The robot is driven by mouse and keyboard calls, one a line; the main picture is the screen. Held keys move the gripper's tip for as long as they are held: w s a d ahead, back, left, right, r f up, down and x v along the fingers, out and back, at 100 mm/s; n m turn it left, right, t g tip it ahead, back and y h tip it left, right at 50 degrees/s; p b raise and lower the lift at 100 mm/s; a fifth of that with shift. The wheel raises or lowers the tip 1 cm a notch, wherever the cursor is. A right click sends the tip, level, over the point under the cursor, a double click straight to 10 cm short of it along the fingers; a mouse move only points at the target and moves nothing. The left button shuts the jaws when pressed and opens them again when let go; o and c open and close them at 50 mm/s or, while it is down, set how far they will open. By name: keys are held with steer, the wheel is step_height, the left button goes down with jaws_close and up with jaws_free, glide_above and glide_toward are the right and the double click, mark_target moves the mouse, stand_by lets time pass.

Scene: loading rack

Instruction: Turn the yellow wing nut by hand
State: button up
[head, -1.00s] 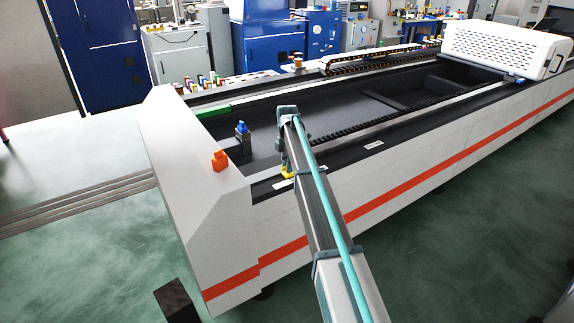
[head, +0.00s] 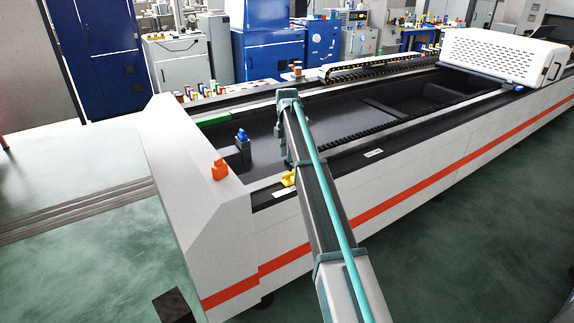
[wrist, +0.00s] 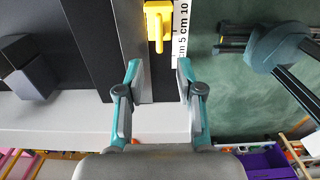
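The yellow wing nut (head: 289,178) sits on the near rim of the long machine bed in the head view, just beside my arm. In the wrist view the wing nut (wrist: 157,22) is at the top edge, partly cut off by the picture. My gripper (wrist: 158,75) is open and empty in the wrist view, its two fingers spread wide. The wing nut lies beyond the fingertips, roughly in line with the gap between them, and apart from them. In the head view my arm hides most of the gripper.
A white scale strip (wrist: 182,35) lies right beside the wing nut. An orange knob (head: 219,169) stands on the machine's end panel, and a blue knob (head: 242,135) stands on a block inside the bed. A white cover (head: 505,55) sits at the far end.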

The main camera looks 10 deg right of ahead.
steer(key=shift+r, duration=1.45)
steer(key=s+f+m, duration=1.3)
steer(key=s+f, duration=1.4)
steer(key=s+f+m+g, duration=0.2)
steer(key=s+f, duration=0.6)
steer(key=s, duration=0.7)
steer(key=s+f+m+g, duration=0.2)
steer(key=s+f+m, duration=0.2)
steer(key=s+f, duration=0.5)
steer(key=s+f+m+g, duration=0.2)
steer(key=s+f, duration=0.7)
steer(key=s, duration=1.3)
steer(key=shift+s+m+g, duration=0.25)
steer(key=shift+m+g, duration=0.15)
steer(key=shift+m, duration=0.4)
